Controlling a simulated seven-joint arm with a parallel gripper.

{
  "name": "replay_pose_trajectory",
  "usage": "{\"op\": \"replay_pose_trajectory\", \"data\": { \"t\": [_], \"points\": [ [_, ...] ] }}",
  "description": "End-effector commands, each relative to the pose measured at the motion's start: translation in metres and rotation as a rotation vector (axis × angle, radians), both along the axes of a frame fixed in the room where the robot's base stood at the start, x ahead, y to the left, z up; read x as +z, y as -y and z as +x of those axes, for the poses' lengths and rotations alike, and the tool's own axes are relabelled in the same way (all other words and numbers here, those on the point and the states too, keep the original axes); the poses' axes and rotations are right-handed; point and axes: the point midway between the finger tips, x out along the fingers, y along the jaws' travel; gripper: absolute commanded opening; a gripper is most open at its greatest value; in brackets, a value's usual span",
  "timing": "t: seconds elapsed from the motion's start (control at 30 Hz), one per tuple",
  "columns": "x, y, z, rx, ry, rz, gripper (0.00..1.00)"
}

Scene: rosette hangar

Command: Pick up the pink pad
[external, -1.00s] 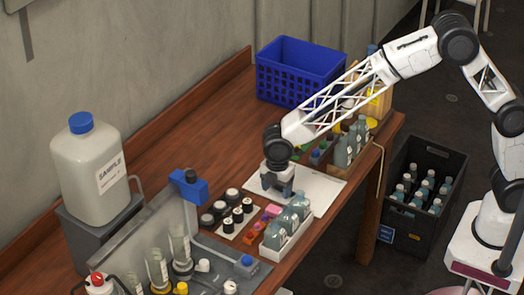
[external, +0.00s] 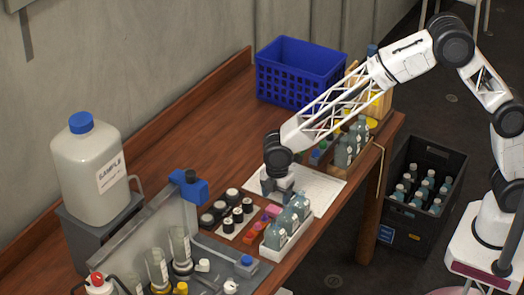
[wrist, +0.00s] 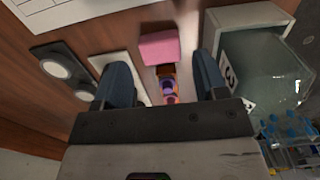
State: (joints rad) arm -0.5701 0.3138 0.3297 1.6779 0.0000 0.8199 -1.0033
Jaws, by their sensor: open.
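The pink pad (wrist: 159,47) lies between and just beyond the fingertips in the wrist view. In the external view the pink pad (external: 273,210) is a small block beside the bottle tray, just in front of my gripper. My gripper (external: 276,192) is low over the near edge of the white sheet. In the wrist view my gripper (wrist: 162,72) is open and empty, with its two dark blue fingers spread either side of the pad's line. I cannot tell the exact height gap to the pad.
A white tray of clear bottles (external: 288,227) stands close on the right of the pad. Dark round-topped items (external: 235,213) stand on its left. Orange and purple pieces (wrist: 168,84) lie in line with the pad. The white sheet (external: 320,185) is mostly bare.

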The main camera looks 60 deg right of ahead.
Motion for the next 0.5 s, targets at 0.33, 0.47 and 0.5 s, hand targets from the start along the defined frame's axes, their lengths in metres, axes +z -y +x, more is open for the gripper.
{"op": "replay_pose_trajectory", "data": {
  "t": [0.33,0.47,0.5],
  "points": [
    [-0.031,-0.001,0.002,0.000,-0.002,-0.001,0.66],
    [-0.043,-0.001,0.002,0.000,-0.001,-0.001,0.66],
    [-0.046,-0.001,0.002,0.000,-0.001,-0.001,0.66]
  ]
}}
